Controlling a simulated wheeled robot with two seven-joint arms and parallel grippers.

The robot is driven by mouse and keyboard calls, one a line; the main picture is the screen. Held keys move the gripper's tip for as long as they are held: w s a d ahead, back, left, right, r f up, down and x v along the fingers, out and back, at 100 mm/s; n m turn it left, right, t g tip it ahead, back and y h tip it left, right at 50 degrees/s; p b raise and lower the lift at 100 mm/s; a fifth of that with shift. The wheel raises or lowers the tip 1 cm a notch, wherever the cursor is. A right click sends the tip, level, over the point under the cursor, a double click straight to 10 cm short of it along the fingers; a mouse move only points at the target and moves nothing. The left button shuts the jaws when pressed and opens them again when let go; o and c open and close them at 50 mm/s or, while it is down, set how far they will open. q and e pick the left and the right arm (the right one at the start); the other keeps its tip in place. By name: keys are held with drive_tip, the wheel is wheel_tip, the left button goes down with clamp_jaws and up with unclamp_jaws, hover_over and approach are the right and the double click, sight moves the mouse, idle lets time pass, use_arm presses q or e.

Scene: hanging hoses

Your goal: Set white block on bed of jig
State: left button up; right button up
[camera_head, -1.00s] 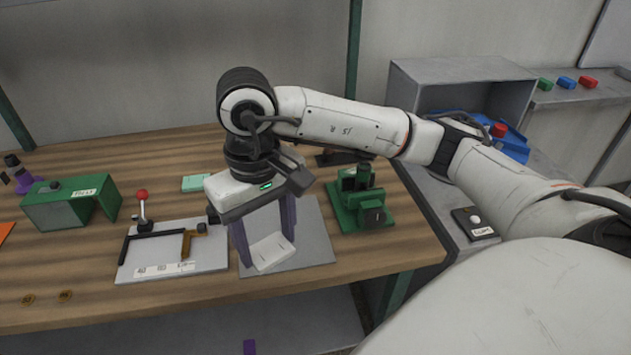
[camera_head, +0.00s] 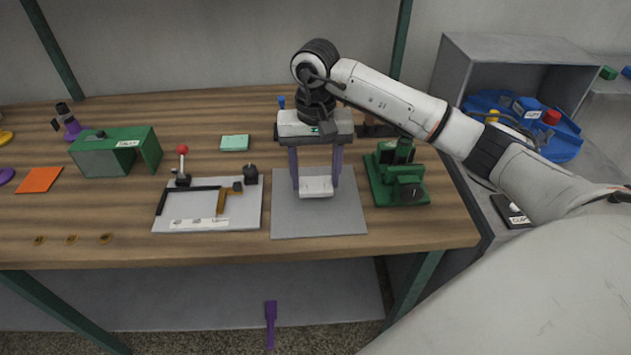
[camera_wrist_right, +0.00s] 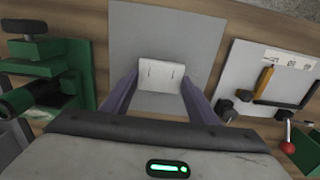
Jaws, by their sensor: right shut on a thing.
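The white block (camera_head: 316,186) is between the purple fingers of my right gripper (camera_head: 316,180), which is shut on it. In the right wrist view the block (camera_wrist_right: 161,76) sits between both fingertips (camera_wrist_right: 161,88), over a grey plate. The jig (camera_head: 208,204) is a pale plate with a black L-shaped fence, an ochre stop and a red-knobbed lever. It lies just left of the grey plate, and part of it shows in the right wrist view (camera_wrist_right: 245,65). Whether the block touches the grey plate is hard to tell. My left gripper is out of view.
The grey plate (camera_head: 330,222) lies under the gripper. A green vise-like fixture (camera_head: 398,180) stands to its right, a green box-shaped gauge (camera_head: 115,152) left of the jig. A teal block (camera_head: 234,143) lies behind the jig. The wooden front strip of the table is mostly clear.

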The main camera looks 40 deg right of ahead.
drive_tip(key=shift+f, duration=1.2)
drive_tip(key=shift+f, duration=0.2)
drive_tip(key=o, duration=1)
drive_tip(key=shift+r, duration=0.1)
